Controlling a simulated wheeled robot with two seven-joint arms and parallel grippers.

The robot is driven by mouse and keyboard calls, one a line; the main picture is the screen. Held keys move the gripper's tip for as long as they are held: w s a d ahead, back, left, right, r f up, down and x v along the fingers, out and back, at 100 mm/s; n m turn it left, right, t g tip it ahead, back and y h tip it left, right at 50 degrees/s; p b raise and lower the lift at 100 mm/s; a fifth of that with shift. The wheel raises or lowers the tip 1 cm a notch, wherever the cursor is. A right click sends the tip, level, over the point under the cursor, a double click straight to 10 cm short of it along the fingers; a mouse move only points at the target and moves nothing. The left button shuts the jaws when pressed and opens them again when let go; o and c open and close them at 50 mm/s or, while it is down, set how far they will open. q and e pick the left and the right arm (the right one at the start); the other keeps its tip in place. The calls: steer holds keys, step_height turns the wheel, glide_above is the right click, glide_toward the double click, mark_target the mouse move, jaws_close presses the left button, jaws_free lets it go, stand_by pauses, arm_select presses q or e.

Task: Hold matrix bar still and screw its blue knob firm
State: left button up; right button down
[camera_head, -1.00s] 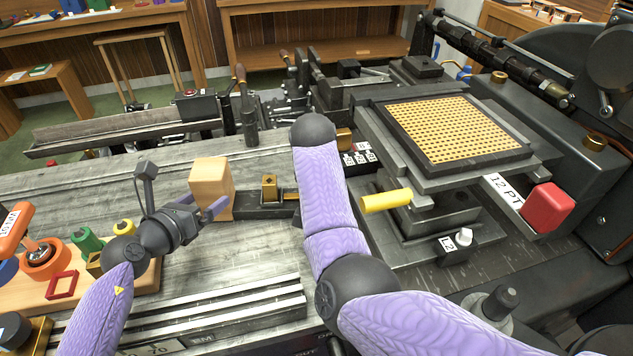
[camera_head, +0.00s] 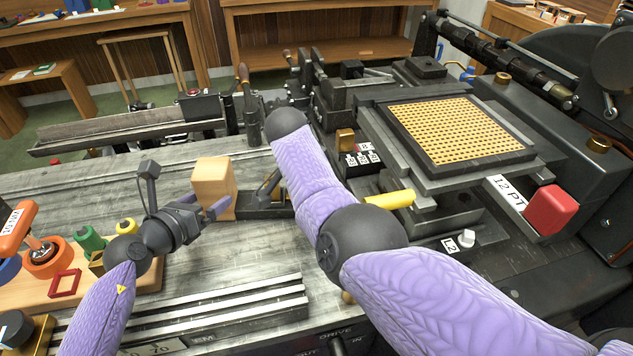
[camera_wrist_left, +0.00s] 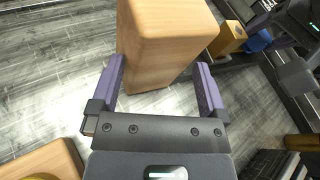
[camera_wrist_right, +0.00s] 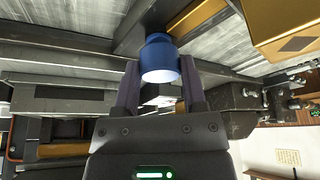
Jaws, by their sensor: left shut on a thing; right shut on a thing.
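A pale wooden block (camera_head: 216,187) sits at the left end of a dark bar (camera_head: 262,206) on the grey bed; I take this bar to be the matrix bar. My left gripper (camera_head: 207,212) is shut on the wooden block, with a finger on each side in the left wrist view (camera_wrist_left: 161,68). The blue knob (camera_wrist_right: 160,58) stands between the fingers of my right gripper (camera_wrist_right: 159,72), which is shut on it. The knob also shows in the left wrist view (camera_wrist_left: 258,41), beside a gold block (camera_wrist_left: 228,38). In the head view my right arm hides the knob.
A wooden board with coloured pieces (camera_head: 145,276) lies at the left. A yellow handle (camera_head: 390,199), a gridded plate (camera_head: 455,130) and a red block (camera_head: 550,210) are on the machine at the right. Bare bed lies behind the wooden block.

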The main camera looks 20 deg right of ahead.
steer(key=shift+a, duration=0.2)
stand_by(0.3)
steer(key=shift+c, duration=1.6)
jaws_free()
steer(key=shift+w+a, duration=0.1)
steer(key=shift+a, duration=0.05)
steer(key=shift+o, duration=0.9)
steer(key=v, duration=1.2)
